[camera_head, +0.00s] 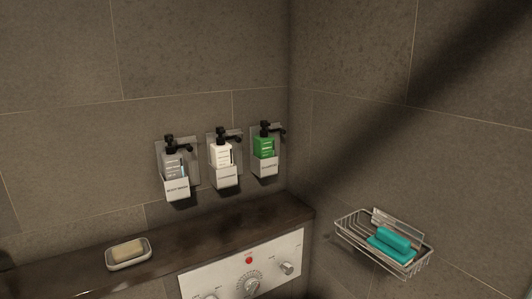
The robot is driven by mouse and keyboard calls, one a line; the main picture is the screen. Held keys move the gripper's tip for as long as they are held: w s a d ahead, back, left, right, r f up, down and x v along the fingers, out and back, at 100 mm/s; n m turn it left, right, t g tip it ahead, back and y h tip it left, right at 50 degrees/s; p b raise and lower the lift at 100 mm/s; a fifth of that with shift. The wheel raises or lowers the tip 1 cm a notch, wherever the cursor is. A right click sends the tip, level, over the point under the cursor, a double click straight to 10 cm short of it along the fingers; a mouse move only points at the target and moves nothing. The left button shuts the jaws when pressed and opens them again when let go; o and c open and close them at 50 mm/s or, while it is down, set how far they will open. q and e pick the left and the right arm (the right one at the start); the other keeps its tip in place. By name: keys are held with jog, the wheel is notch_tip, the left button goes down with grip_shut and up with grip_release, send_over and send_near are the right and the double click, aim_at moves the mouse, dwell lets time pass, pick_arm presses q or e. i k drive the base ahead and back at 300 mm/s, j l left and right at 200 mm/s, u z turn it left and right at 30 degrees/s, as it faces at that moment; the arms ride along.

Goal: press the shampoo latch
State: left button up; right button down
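Three pump bottles hang in wall brackets on the tiled back wall, each with a black pump head and a white label holder. The green bottle (264,148) is at the right; its small label seems to read shampoo. Its black pump (266,127) stands up on top, with a nozzle pointing right. The white bottle (221,155) is in the middle, its label too small to read surely. The grey, clear-looking bottle (175,163) at the left seems labelled body wash. Neither gripper is in view, and nothing touches the bottles.
A dark ledge (200,236) runs below the bottles, with a soap dish (145,262) holding a pale soap bar (127,251). A control panel (225,277) with knobs is below. A wire basket (352,236) with teal items (391,240) hangs on the right wall.

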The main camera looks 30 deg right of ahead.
aim_at(284, 132)
jog(key=k+l, duration=0.25)
jog(key=k, duration=0.2)
jog(key=k+l, duration=0.2)
jog(key=k, duration=0.2)
jog(key=k+l, duration=0.25)
jog(key=k, duration=0.2)
jog(key=k+l, duration=0.2)
jog(key=k, duration=0.2)
jog(key=i, duration=2.4)
jog(key=k+j+z, duration=0.55)
jog(key=k+j, duration=0.15)
jog(key=k, duration=0.2)
